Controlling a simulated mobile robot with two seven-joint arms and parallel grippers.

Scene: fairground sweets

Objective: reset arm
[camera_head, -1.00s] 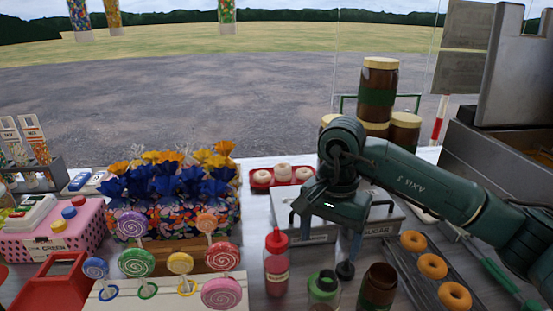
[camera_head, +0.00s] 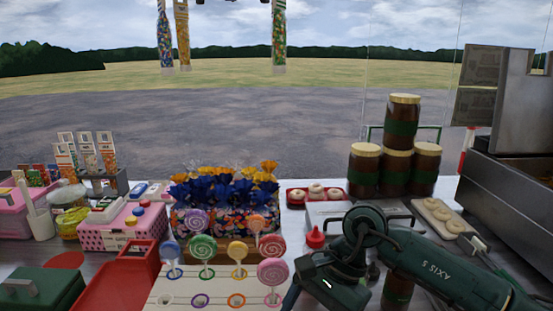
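My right arm comes in from the lower right, and its dark green gripper (camera_head: 326,297) hangs low over the counter near the bottom edge. Its fingers appear spread apart with nothing seen between them; the tips are cut off by the frame. The gripper and forearm hide part of the counter, including most of a dark brown jar (camera_head: 397,288). A red-capped bottle (camera_head: 315,238) stands just behind the gripper. My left gripper is not in view.
A lollipop stand (camera_head: 215,296) is left of my gripper, with a red tray (camera_head: 120,285) beyond. Stacked brown jars (camera_head: 395,170) stand behind the arm. A red doughnut tray (camera_head: 316,203) and white doughnut tray (camera_head: 445,217) lie farther back. Candy tubes (camera_head: 279,38) hang above.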

